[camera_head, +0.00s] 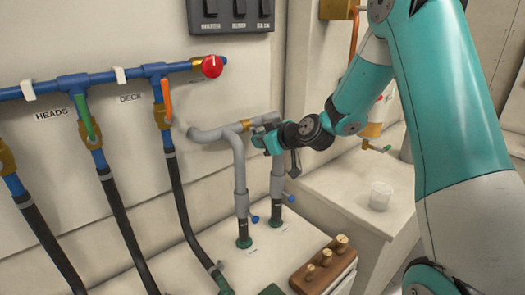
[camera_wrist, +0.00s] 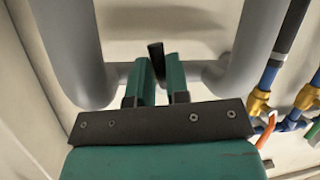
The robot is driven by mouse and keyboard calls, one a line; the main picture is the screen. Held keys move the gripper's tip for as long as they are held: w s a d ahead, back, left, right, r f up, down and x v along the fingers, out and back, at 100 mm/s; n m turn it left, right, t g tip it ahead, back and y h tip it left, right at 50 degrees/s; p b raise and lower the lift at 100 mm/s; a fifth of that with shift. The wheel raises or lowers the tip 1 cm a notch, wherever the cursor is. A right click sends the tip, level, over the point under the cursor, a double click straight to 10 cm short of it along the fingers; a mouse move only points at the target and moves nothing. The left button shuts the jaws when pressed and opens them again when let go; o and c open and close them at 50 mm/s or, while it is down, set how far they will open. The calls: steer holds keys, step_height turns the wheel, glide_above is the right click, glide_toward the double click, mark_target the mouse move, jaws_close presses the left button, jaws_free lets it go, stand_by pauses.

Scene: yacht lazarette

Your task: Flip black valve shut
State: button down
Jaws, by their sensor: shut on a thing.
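The black valve handle (camera_wrist: 156,58) stands up between the two teal fingers of my gripper (camera_wrist: 159,78) in the wrist view. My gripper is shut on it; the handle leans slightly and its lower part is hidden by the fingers. In the head view my gripper (camera_head: 262,139) is at the grey pipework (camera_head: 240,170), near the top of the right-hand riser. There the handle is mostly hidden and too small to make out clearly.
Blue pipe (camera_head: 42,90) with a green lever (camera_head: 86,122), an orange lever (camera_head: 166,97) and a red knob (camera_head: 212,66) runs along the wall to the left. A wooden block (camera_head: 325,268) with brass pegs sits below.

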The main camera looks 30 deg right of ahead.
steer(key=shift+s+a+f+m+y+b, duration=0.15)
steer(key=shift+a+f+m+y+b, duration=0.2)
steer(key=shift+m+b, duration=0.4)
steer(key=shift+r+y, duration=0.15)
steer(key=shift+y, duration=0.1)
steer(key=c, duration=1.1)
jaws_free()
steer(key=shift+r, duration=0.1)
steer(key=shift+d, duration=0.1)
steer(key=b+v, duration=0.4)
steer(key=v, duration=1.3)
steer(key=shift+s+r, duration=0.1)
steer(key=shift+r, duration=0.05)
